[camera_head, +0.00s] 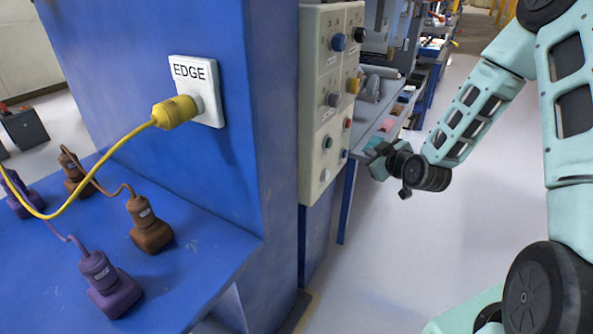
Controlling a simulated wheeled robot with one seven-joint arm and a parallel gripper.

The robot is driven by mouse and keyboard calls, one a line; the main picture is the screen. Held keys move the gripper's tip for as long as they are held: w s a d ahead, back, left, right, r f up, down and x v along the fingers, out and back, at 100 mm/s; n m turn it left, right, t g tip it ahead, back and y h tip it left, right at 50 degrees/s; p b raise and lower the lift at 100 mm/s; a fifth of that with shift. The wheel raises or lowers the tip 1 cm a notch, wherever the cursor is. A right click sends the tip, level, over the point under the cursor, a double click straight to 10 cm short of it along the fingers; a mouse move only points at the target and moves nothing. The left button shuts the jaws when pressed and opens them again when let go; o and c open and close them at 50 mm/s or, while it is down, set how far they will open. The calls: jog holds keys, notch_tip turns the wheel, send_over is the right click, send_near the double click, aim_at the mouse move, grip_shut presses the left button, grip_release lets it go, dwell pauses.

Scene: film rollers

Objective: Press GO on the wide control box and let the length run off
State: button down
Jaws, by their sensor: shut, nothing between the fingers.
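The wide control box (320,95) is a cream panel on the side of the blue machine, seen at a steep angle. The labels are too small to read, so I cannot tell which is GO. My gripper (374,158) is shut and empty, to the right of the box's lower part. I cannot tell whether it touches the box.
A yellow plug (175,111) sits in a white socket marked EDGE (207,88). Brown plugs (150,228) and purple plugs (110,285) lie on the blue ledge (205,270). A workbench (372,135) with items stands behind my gripper. The floor at right is clear.

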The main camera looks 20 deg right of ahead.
aim_at(329, 143)
jog(key=shift+s+f, duration=0.1)
jog(key=shift+f, duration=0.25)
jog(key=w+a, duration=0.5)
jog(key=w, duration=0.2)
jog(key=shift+a, duration=0.25)
dwell(2.2)
jog(key=shift+w+a, duration=0.25)
jog(key=shift+w, duration=0.05)
jog(key=shift+w+a, duration=0.3)
jog(key=shift+w, duration=0.05)
dwell(0.8)
jog(key=shift+s+d, duration=0.1)
jog(key=shift+s, duration=0.05)
jog(key=shift+s+d, duration=0.45)
jog(key=shift+s, duration=0.1)
